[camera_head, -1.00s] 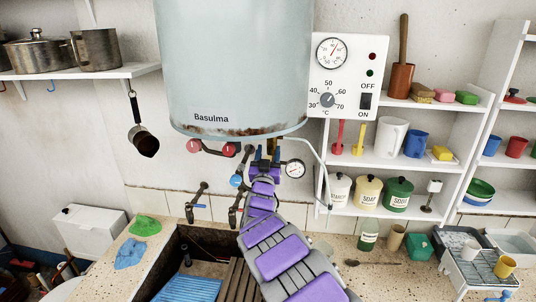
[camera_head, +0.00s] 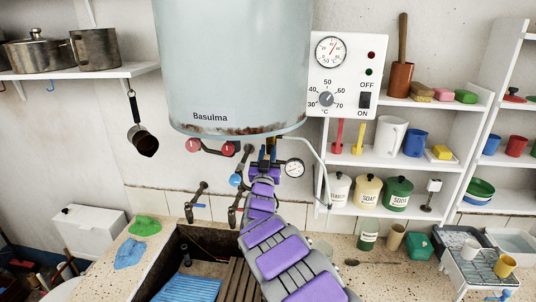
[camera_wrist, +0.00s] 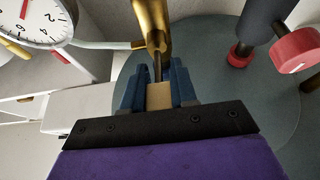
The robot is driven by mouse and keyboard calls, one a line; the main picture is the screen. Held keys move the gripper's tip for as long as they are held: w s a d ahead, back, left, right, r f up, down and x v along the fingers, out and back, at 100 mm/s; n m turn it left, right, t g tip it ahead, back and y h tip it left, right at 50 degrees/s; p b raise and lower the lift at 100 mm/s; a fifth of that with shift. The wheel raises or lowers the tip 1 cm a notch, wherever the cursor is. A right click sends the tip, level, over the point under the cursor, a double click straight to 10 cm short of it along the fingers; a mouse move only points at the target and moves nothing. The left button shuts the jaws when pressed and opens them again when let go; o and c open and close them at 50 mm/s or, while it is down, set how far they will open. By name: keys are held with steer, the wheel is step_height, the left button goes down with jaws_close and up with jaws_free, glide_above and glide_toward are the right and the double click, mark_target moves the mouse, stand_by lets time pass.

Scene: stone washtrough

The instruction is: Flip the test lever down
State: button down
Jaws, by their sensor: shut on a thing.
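My gripper (camera_head: 264,156) is raised under the grey-blue water heater (camera_head: 232,65) labelled Basulma, beside the round pressure gauge (camera_head: 294,168). In the wrist view its two blue fingers (camera_wrist: 158,88) are shut on a thin, dark lever (camera_wrist: 157,68) that hangs from a brass fitting (camera_wrist: 151,25). I take this to be the test lever. The fingers hide its lower end. In the head view my gripper and arm cover most of it, so its exact angle is hard to tell.
Red-handled valves (camera_head: 194,145) and dark pipes sit left of my gripper. A thin pale pipe (camera_head: 318,160) runs down at the right. The control panel (camera_head: 346,75) and shelves with cups and jars stand further right. The stone trough (camera_head: 180,262) lies below.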

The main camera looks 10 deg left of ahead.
steer(key=shift+w+f+t+b, duration=0.1)
steer(key=shift+f+t+b, duration=0.65)
steer(key=shift+t, duration=0.35)
steer(key=shift+a+t+b, duration=0.1)
steer(key=shift+t+b, duration=0.35)
steer(key=shift+t, duration=0.35)
steer(key=c, duration=0.9)
jaws_free()
steer(key=shift+a, duration=0.1)
steer(key=v, duration=1.7)
steer(key=shift+f, duration=0.1)
